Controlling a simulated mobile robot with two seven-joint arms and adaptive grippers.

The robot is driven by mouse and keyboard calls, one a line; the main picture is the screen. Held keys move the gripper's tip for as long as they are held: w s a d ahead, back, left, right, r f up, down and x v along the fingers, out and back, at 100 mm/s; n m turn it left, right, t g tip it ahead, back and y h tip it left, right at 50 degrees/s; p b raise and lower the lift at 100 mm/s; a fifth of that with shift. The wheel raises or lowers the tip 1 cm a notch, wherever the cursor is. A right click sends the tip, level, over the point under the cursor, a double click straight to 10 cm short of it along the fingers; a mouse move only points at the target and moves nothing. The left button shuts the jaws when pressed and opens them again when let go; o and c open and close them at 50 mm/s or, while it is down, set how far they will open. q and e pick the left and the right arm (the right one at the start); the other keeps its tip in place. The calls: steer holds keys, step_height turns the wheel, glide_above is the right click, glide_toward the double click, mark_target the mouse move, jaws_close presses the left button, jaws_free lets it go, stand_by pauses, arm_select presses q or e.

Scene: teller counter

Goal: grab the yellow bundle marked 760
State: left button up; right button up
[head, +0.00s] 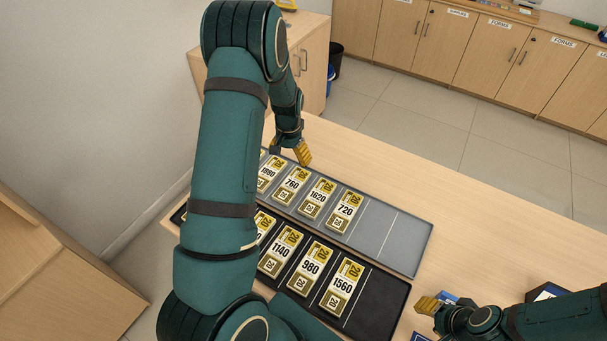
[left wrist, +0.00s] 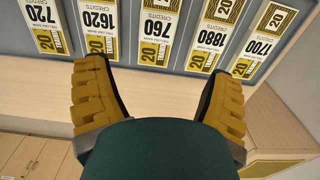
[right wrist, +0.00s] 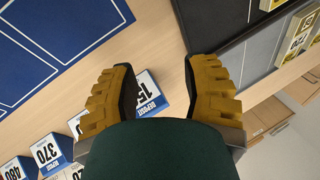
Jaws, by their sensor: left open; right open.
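The yellow bundle marked 760 (head: 291,184) lies in the back grey tray (head: 390,240), between the bundles marked 1880 (head: 268,172) and 1620 (head: 317,197). In the left wrist view the 760 bundle (left wrist: 156,30) shows upside down, just beyond the gap between my fingers. My left gripper (head: 300,152) is open and empty above the tray's far edge, near the 760 bundle and not touching it as far as I can see. My right gripper (head: 432,303) is open and empty at the lower right, over the counter away from the trays. My left arm hides the trays' left ends.
The 720 bundle (head: 346,211) is the rightmost in the grey tray; slots right of it are empty. A black tray (head: 385,305) in front holds bundles including 1140 (head: 282,249), 980 (head: 311,266) and 1560 (head: 342,285). Blue-and-white deposit blocks (right wrist: 148,95) and a blue mat (right wrist: 60,45) lie near my right gripper.

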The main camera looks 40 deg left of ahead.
arm_select(q)
glide_above(292, 184)
step_height(292, 184, down, 8)
steer(key=shift+s+a+r+b, duration=0.1)
steer(key=shift+b, duration=0.25)
steer(key=shift+f, duration=2.95)
steer(key=c, duration=1)
